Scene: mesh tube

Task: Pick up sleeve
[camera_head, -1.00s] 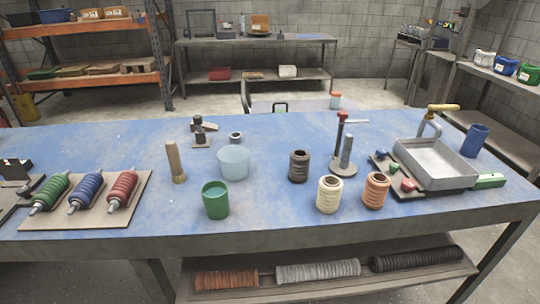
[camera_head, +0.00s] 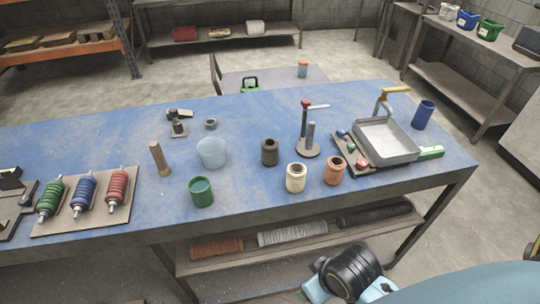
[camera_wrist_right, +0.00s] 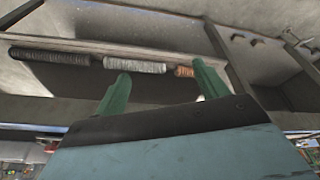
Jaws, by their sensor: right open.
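No single piece is marked as the sleeve. Three ribbed upright rolls stand on the table: a dark one (camera_head: 270,152), a cream one (camera_head: 295,178) and an orange one (camera_head: 334,170). On the shelf under the table lie three long ribbed tubes: rust-orange (camera_head: 217,247), grey (camera_head: 292,232) and black (camera_head: 374,214). The right wrist view also shows the black tube (camera_wrist_right: 48,56), the grey tube (camera_wrist_right: 133,65) and part of the orange tube (camera_wrist_right: 185,71). My right gripper (camera_wrist_right: 161,84) is open and empty, apart from the tubes. My left gripper is out of view.
The blue table (camera_head: 240,110) also carries a green cup (camera_head: 201,192), a pale translucent cup (camera_head: 211,153), a brush (camera_head: 160,158), a metal tray (camera_head: 385,142) and a board of coloured coils (camera_head: 75,222). The table's front edge overhangs the lower shelf (camera_head: 190,264).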

